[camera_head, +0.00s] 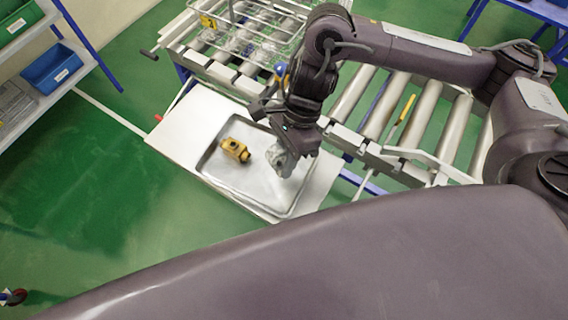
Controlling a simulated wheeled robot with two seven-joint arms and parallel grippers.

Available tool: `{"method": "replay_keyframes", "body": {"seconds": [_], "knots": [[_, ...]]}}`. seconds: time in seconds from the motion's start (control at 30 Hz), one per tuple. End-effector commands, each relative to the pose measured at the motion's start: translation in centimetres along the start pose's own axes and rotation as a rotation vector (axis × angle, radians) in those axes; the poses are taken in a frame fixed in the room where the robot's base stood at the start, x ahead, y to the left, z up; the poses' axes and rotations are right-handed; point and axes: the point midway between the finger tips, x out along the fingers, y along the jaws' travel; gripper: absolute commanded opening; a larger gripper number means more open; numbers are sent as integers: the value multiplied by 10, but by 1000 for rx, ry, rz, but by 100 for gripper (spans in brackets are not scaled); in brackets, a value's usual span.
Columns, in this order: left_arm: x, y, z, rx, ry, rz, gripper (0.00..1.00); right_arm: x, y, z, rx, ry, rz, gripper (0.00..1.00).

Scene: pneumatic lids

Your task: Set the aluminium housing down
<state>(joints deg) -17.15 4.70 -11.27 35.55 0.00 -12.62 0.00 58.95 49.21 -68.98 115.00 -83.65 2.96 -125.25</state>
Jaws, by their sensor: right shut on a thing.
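The aluminium housing (281,160) is a small grey metal part at the right side of the shallow metal tray (222,182). My right gripper (286,149) comes down from above and is shut on the housing. The gripper hides the housing's upper part. I cannot tell whether the housing touches the tray floor or hangs just above it. A yellow part with a dark opening (236,150) lies in the tray to the left of the housing, apart from it. My left gripper is not in view.
The tray rests on a white board (176,133) beside a roller conveyor (437,127). A wire basket (257,32) stands on the rollers behind. Shelves with a blue bin (52,69) and a green bin (17,17) are at upper left. The tray's front part is bare.

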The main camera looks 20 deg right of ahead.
Motion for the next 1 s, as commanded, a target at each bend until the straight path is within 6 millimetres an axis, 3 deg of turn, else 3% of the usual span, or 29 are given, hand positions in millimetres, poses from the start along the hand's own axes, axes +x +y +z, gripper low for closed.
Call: {"method": "replay_keyframes", "body": {"seconds": [0.3, 0.7, 0.73, 0.9, 1.0], "knots": [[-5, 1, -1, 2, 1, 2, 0, 31, -6, -13, 2, -1, 3, 0], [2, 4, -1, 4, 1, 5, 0, 36, -8, -15, 0, 0, 0, 0], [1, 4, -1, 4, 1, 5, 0, 36, -8, -15, 0, 0, 0, 28], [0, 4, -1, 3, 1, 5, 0, 35, -7, -15, 1, 0, 1, 49], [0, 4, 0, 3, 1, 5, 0, 35, -7, -15, 1, 0, 0, 49]]}}
